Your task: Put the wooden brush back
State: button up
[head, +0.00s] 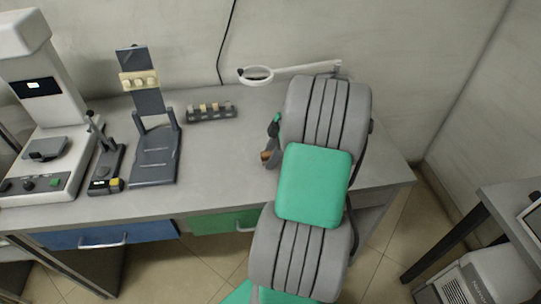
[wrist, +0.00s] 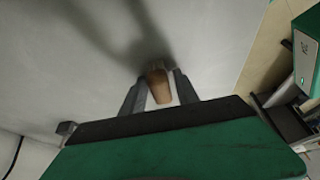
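The wooden brush is a small brown piece between my fingers in the wrist view (wrist: 159,87). In the head view it is a small brown patch (head: 265,156) over the right part of the bench. My gripper (wrist: 161,78) has its two grey fingertips close against both sides of the brush and seems shut on it. In the head view my arm covers most of the gripper (head: 268,155). The brush's far end is blurred, and I cannot tell whether it touches the bench top. A low grey rack (head: 211,113) with several pale and yellowish tops stands left of the gripper.
On the grey bench (head: 225,170) stand a dark upright stand (head: 155,160), a small device (head: 107,168) and a large white machine (head: 50,100) at left. A ring-shaped magnifier (head: 256,76) is behind the gripper. Bench space between rack and gripper is clear.

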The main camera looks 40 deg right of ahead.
jog(key=shift+o, duration=0.7)
jog(key=shift+r, duration=0.15)
jog(key=shift+d+r, duration=0.1)
jog(key=shift+r, duration=0.2)
jog(key=p+v, duration=0.3)
jog(key=v, duration=0.8)
jog(key=w+a+r+m+h, duration=0.1)
jog(key=w+a+m, duration=0.15)
jog(key=a, duration=0.75)
jog(key=w+a+r+m, duration=0.2)
jog(key=w+a, duration=0.1)
jog(key=a, duration=0.6)
jog(key=s+a+f+m+h, duration=0.2)
jog(key=s+a+f+m, duration=0.2)
jog(key=a, duration=0.8)
jog(key=s+m, duration=0.2)
jog(key=s, duration=0.2)
jog(key=shift+s+a+m+h, duration=0.35)
jog(key=shift+s+h, duration=0.05)
